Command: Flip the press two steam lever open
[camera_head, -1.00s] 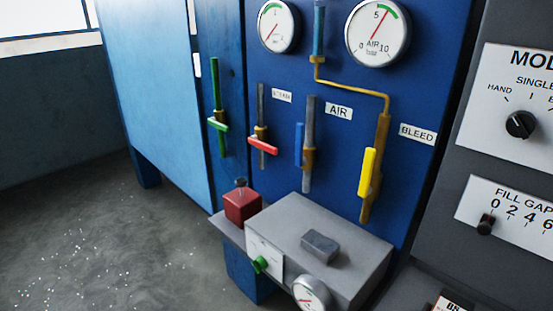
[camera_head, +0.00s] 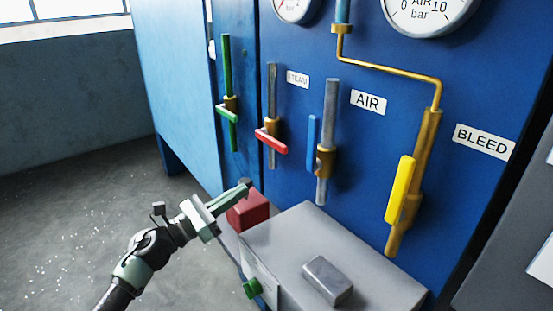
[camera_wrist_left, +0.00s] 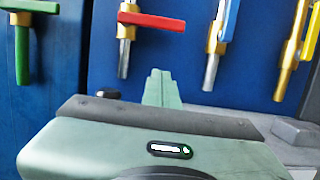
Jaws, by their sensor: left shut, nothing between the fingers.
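The red steam lever (camera_head: 271,141) sits on a vertical pipe under a partly blurred STEAM label (camera_head: 298,79) on the blue panel. It lies crosswise to its pipe, its free end pointing right. It also shows at the top of the left wrist view (camera_wrist_left: 152,21). My left gripper (camera_head: 245,187) is shut and empty, below and a little left of the red lever, apart from it. Its tips overlap the red box in the head view. In the left wrist view its fingers (camera_wrist_left: 160,88) point up towards the panel, below the lever. My right gripper is not in view.
A green lever (camera_head: 227,113) is to the left; a blue lever (camera_head: 312,143) and a yellow lever (camera_head: 400,190) are to the right. A red box (camera_head: 251,211) and a grey cabinet (camera_head: 290,250) stand below the levers. Open floor lies left.

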